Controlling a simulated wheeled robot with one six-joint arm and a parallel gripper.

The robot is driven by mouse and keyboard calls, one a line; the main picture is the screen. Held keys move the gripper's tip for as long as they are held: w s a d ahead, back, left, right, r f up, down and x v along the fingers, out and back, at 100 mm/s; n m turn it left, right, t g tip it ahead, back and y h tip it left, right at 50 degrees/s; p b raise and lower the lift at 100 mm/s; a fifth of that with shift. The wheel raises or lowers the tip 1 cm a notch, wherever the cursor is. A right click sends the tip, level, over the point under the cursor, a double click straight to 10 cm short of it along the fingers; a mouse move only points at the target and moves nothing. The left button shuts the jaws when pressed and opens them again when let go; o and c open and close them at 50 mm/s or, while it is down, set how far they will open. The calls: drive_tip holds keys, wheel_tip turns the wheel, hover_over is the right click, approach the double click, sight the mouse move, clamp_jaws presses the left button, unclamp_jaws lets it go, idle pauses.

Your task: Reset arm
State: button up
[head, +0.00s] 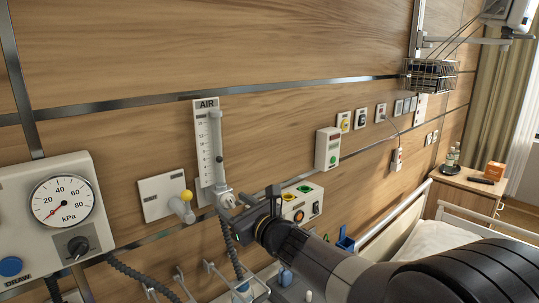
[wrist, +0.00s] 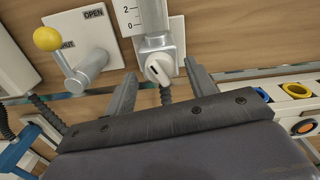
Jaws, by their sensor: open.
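My arm reaches in from the lower right in the head view, and my gripper (head: 256,205) is near the wall just below and right of the AIR flowmeter (head: 207,145). In the wrist view my gripper (wrist: 160,85) is open, its two dark fingers apart. The flowmeter's white knob (wrist: 160,68) shows between the fingertips, and nothing is seen held. Whether the fingers touch the knob cannot be told. The yellow-balled lever (wrist: 47,39) sits left of the fingers on a plate (wrist: 88,30) marked OPEN and SHUT.
A gauge panel (head: 30,190) with a kPa dial is at left. A white box with coloured sockets (head: 305,202) is close right of my gripper. Ribbed hoses (head: 140,279) hang below. A bed (head: 430,238) and bedside cabinet (head: 468,190) are at right.

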drive_tip(key=shift+n+p, duration=1.15)
drive_tip(key=shift+n, duration=1.85)
drive_tip(key=shift+s+r, duration=0.1)
